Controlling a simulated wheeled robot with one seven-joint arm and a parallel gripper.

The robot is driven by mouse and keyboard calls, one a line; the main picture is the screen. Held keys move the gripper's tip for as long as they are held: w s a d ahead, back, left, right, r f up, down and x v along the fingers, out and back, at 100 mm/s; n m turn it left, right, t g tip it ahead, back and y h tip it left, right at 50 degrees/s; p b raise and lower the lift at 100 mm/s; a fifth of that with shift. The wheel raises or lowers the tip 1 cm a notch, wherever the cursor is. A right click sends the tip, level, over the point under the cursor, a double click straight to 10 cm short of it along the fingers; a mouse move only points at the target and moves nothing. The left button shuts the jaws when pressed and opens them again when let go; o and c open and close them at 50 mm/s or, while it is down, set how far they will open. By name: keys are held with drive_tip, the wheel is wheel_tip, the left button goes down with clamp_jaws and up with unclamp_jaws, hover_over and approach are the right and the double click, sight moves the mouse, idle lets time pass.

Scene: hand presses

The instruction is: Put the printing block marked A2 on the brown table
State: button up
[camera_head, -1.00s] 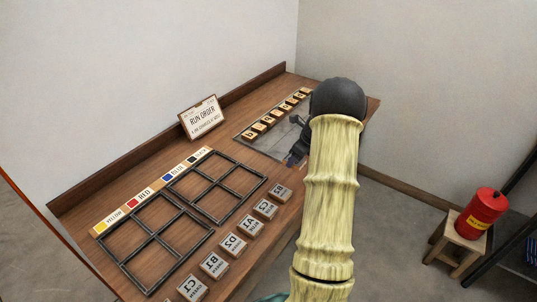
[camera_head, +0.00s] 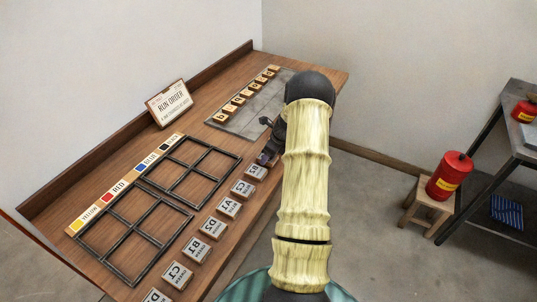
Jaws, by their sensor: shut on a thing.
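My gripper (camera_head: 266,157) is dark and partly hidden behind my arm. It is at the far end of the row of printing blocks, close to the block there (camera_head: 256,172). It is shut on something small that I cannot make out. A row of wooden printing blocks with upside-down marks runs along the front of the brown table (camera_head: 150,150). The marks seem to read C1 (camera_head: 178,275), B1 (camera_head: 196,250), D2 (camera_head: 213,228), A1 (camera_head: 229,207) and C2 (camera_head: 243,188). I cannot make out a block marked A2.
Two black grid frames (camera_head: 121,226) lie mid-table beside a colour strip (camera_head: 124,182). A grey plate (camera_head: 255,115) with several lettered blocks lies farther back. A run order sign (camera_head: 169,103) stands behind. A red can (camera_head: 450,177) is on a stool at right, near a metal shelf (camera_head: 525,150).

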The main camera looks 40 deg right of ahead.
drive_tip(key=shift+f, duration=0.15)
drive_tip(key=o, duration=1)
drive_tip(key=v, duration=1.2)
drive_tip(key=shift+b, duration=0.4)
drive_tip(key=shift+s, duration=0.1)
